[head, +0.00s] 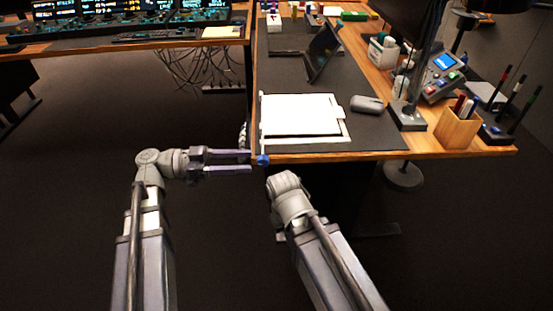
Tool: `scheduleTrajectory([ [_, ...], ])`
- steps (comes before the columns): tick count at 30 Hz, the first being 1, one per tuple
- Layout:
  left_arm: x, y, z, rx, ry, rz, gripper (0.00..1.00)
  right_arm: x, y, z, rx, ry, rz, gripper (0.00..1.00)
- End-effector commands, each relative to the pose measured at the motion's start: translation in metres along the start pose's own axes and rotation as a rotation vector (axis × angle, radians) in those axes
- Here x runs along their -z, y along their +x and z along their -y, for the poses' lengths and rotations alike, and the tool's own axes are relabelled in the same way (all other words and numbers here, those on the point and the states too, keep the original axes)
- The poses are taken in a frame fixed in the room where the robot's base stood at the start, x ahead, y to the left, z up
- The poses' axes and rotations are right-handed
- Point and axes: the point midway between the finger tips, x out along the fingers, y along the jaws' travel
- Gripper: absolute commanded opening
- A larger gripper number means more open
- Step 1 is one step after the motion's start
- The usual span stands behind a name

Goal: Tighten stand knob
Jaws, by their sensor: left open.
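My left gripper (250,161) is open and empty, pointing right. Its two fingers are apart, one above the other in the picture, and their tips end just left of the knob. Contact with the knob cannot be made out. My right arm's wrist shows below the desk edge, but its fingers are hidden.
A tilted tablet (322,50) stands behind. A wooden pen holder (457,129) and a lamp base (407,115) are at right. Open floor lies left of the desk.

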Motion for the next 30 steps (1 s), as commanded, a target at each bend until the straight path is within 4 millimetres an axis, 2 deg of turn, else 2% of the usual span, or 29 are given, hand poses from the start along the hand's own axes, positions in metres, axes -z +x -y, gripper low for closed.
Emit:
scheduleTrajectory([
  [5,0.0,0.009,-0.001,-0.002,-0.001,0.0,0.53,0.0,0.0,0.0,0.0,0.0,0.0,0.0],
  [12,0.0,0.046,-0.001,-0.004,-0.002,0.001,0.53,0.0,0.0,0.0,0.0,0.0,0.0,0.0],
  [18,0.0,0.069,-0.001,-0.002,-0.002,0.001,0.53,0.0,0.0,0.0,0.0,0.0,0.0,0.0],
  [23,0.0,0.077,0.0,0.0,-0.002,0.001,0.53,0.0,0.0,0.0,0.0,0.0,0.0,0.0],
  [30,0.0,0.078,0.0,0.0,-0.002,0.001,0.53,0.0,0.0,0.0,0.0,0.0,0.0,0.0],
])
